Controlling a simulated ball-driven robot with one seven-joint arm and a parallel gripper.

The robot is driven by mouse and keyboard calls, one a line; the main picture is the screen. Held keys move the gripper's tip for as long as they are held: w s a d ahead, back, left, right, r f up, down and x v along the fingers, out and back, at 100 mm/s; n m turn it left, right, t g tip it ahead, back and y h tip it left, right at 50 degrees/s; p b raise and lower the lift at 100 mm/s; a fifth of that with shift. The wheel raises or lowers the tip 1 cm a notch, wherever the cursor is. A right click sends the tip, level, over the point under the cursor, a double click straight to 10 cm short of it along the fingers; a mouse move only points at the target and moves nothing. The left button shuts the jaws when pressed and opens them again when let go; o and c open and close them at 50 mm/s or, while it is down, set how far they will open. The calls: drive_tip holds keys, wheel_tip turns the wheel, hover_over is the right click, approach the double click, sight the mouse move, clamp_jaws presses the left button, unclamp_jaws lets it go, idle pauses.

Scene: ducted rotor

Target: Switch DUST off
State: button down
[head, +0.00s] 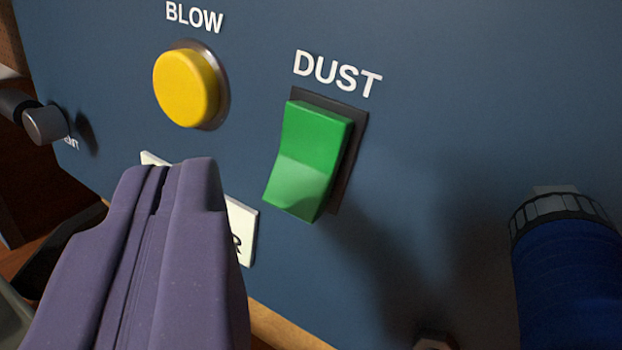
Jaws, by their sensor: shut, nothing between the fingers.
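The DUST switch (306,160) is a green rocker in a dark frame on a blue panel (440,120), under the white word DUST (337,73). Its upper part stands out from the panel as a raised block, and its face bends partway down. My gripper (180,175) is shut and empty, with its purple fingers together. It is to the left of the switch and lower in the picture, apart from it. The fingers hide part of a white label (242,230) on the panel.
A yellow round button (187,88) marked BLOW is left of the switch. A grey knob (45,124) sticks out at the far left. A blue cylinder with a ribbed dark collar (565,265) stands at the lower right.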

sight(305, 162)
drive_tip(key=shift+w+d+f+b, duration=0.15)
drive_tip(key=shift+w+d+f, duration=0.15)
drive_tip(key=shift+w, duration=0.25)
drive_tip(key=shift+w+d+f+b, duration=0.15)
drive_tip(key=shift+w+f+b, duration=0.1)
drive_tip(key=shift+w, duration=0.35)
drive_tip(key=shift+w+d+f+b, duration=0.1)
drive_tip(key=shift+w+d+f, duration=0.2)
drive_tip(key=shift+w, duration=0.25)
idle(0.8)
drive_tip(key=shift+w+d+f, duration=0.1)
drive_tip(key=shift+w+f, duration=0.05)
drive_tip(key=shift+w, duration=0.2)
drive_tip(key=shift+w+d+f+b, duration=0.2)
drive_tip(key=shift+w+b, duration=0.1)
drive_tip(key=shift+w, duration=0.1)
idle(1.1)
drive_tip(key=shift+s+r, duration=0.15)
drive_tip(key=shift+s, duration=0.05)
drive_tip(key=shift+s+a+r, duration=0.15)
drive_tip(key=shift+s+a, duration=0.05)
drive_tip(key=shift+s, duration=0.25)
